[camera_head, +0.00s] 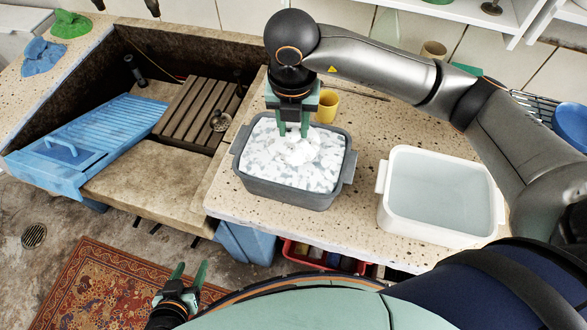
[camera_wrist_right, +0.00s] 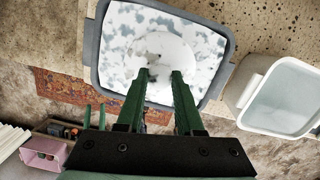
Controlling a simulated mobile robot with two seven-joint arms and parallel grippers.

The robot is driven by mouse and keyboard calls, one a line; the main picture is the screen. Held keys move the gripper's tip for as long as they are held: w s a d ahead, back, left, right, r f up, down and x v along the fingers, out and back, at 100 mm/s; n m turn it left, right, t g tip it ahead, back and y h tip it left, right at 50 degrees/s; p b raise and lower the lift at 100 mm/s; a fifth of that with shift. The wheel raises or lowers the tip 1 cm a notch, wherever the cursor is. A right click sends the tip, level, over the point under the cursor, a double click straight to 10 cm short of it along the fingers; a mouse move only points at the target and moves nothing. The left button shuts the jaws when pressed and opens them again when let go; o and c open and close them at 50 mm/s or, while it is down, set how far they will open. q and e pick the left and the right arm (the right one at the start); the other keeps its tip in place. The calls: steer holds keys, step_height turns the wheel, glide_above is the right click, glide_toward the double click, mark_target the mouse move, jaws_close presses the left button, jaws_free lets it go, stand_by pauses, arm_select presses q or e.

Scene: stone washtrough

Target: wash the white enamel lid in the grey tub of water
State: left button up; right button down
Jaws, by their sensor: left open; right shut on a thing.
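The grey tub (camera_head: 276,192) stands on the speckled stone counter, filled with water under patchy white foam. My right gripper (camera_head: 293,134) points down into the tub from above, shut on the white enamel lid (camera_head: 304,151). The lid is at the foamy surface and blends with the foam, so its edge and depth are hard to tell. In the right wrist view the lid (camera_wrist_right: 168,48) is a pale round shape beyond the fingertips (camera_wrist_right: 160,75). My left gripper (camera_head: 189,272) is open and empty, low over the floor by the rug.
A white tub (camera_head: 436,236) of clear water stands to the right on the counter. A yellow mug (camera_head: 327,106) is just behind the grey tub. At left are the stone trough with a blue washboard (camera_head: 90,150) and a slatted wooden rack (camera_head: 198,112).

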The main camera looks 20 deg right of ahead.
mark_target(294, 129)
steer(key=shift+r+p, duration=1.2)
steer(key=shift+r, duration=0.85)
